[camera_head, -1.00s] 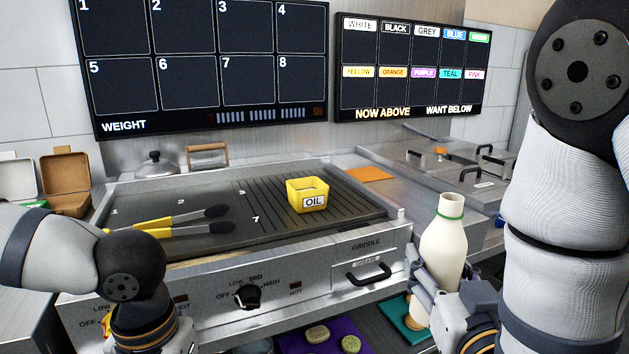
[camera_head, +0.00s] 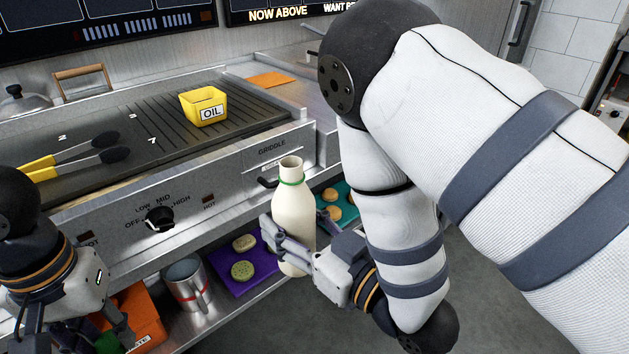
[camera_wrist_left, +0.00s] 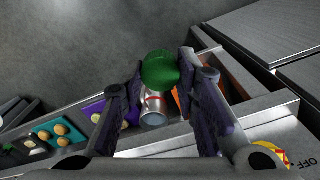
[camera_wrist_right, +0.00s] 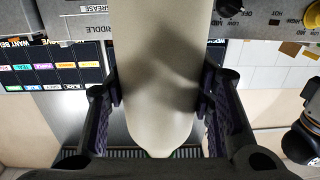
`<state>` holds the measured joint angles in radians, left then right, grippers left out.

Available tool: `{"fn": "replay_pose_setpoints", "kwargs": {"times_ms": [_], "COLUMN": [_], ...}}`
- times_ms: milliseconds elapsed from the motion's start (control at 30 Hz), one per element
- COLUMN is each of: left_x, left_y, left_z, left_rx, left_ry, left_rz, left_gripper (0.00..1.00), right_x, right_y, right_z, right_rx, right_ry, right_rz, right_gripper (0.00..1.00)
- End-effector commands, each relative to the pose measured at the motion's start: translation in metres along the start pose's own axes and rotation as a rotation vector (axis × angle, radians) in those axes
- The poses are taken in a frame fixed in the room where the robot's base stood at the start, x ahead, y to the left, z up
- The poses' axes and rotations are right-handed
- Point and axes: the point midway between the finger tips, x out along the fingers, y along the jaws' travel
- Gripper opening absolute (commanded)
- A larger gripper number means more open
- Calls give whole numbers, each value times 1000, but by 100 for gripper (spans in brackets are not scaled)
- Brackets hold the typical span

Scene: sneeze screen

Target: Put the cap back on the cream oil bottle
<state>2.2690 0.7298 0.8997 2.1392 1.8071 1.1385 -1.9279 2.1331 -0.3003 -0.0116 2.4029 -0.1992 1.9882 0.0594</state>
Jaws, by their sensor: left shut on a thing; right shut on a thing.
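The cream oil bottle (camera_head: 294,215) is held roughly upright in front of the griddle, with its neck bare above a green ring. My right gripper (camera_head: 285,245) is shut on the bottle's body, and the bottle also fills the middle of the right wrist view (camera_wrist_right: 162,80). My left gripper (camera_head: 112,325) is low at the left, well apart from the bottle. In the left wrist view its fingers (camera_wrist_left: 162,72) are shut on a round green cap (camera_wrist_left: 160,68). The cap is mostly hidden in the head view.
The griddle (camera_head: 160,140) carries a yellow oil tub (camera_head: 204,108) and tongs (camera_head: 85,160). The shelf below holds a metal cup (camera_head: 187,283), a purple mat (camera_head: 225,278), a teal mat (camera_head: 345,200) with patties and an orange box (camera_head: 145,325). Open air lies between my grippers.

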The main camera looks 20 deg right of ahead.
Motion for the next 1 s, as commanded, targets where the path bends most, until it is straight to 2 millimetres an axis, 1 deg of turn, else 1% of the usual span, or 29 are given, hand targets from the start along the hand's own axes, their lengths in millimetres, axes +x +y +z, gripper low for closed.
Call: {"fn": "replay_pose_setpoints", "kwargs": {"times_ms": [67,100,200,333,500,767,867,967,1000], "left_x": [0,0,0,0,0,-1,-6,-23,-32], "left_y": [0,0,0,0,0,0,3,14,20], "left_z": [0,0,0,0,0,0,-9,-30,-39], "left_rx": [0,0,0,0,0,-1,-6,-19,-25], "left_ry": [1,1,1,1,1,1,4,5,5], "left_rz": [0,0,0,0,0,0,0,0,0], "left_gripper": [17,17,17,17,17,17,17,17,17], "right_x": [-1,-1,-1,-2,-2,-2,-2,-2,-2], "right_y": [-6,-14,-30,-44,-51,-51,-51,-51,-51], "right_z": [7,12,25,36,42,42,42,42,42], "right_rx": [5,-2,-6,-7,-6,-6,-6,-6,-6], "right_ry": [12,13,11,11,12,11,11,11,11], "right_rz": [-37,-73,-149,-219,-252,-252,-251,-251,-251], "right_gripper": [0,0,0,0,0,0,0,0,0]}}
